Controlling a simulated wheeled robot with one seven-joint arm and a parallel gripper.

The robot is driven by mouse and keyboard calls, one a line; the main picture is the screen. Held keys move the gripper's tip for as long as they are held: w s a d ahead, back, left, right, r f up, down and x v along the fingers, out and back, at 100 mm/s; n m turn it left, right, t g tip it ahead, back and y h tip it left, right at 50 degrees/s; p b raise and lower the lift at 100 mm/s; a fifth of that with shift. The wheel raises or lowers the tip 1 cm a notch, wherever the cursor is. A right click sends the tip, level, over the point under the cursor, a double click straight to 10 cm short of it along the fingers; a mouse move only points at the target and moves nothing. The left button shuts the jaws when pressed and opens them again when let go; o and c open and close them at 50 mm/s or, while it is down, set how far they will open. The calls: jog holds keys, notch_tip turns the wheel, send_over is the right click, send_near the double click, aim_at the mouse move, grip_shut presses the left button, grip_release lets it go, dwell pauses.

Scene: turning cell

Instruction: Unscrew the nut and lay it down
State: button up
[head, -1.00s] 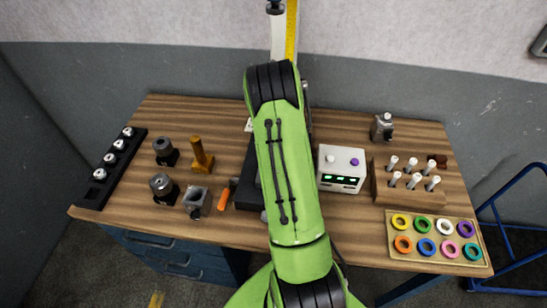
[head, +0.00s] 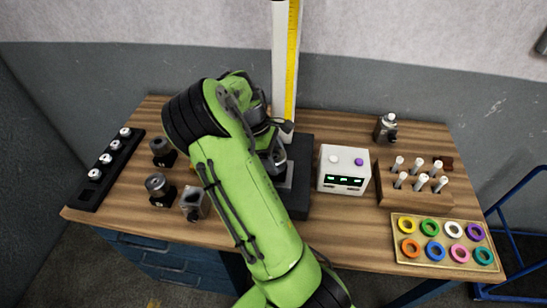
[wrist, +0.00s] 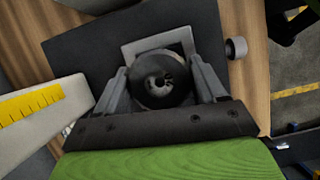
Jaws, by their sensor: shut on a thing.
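In the wrist view my gripper (wrist: 162,88) has its two grey fingers on either side of a round, dark part (wrist: 158,72), which looks like the nut, and is shut on it. A small opening or stud end shows at its middle. Below it is a light square frame (wrist: 131,53) on a dark base plate (wrist: 75,56). I cannot tell whether the nut is still threaded on or lifted clear. In the head view my gripper (head: 277,160) is over the dark base plate (head: 301,190), and my arm hides much of it.
A tall white column with a yellow scale (head: 289,70) stands behind the plate. A white box with buttons (head: 343,170) is close on the right. Several grey and black fixtures (head: 157,185) stand left. Farther right are a peg block (head: 400,197) and a tray of colored rings (head: 398,262).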

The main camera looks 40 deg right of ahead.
jog(key=shift+s+d+f+n, duration=0.1)
jog(key=shift+s+n, duration=0.2)
jog(key=shift+n, duration=0.1)
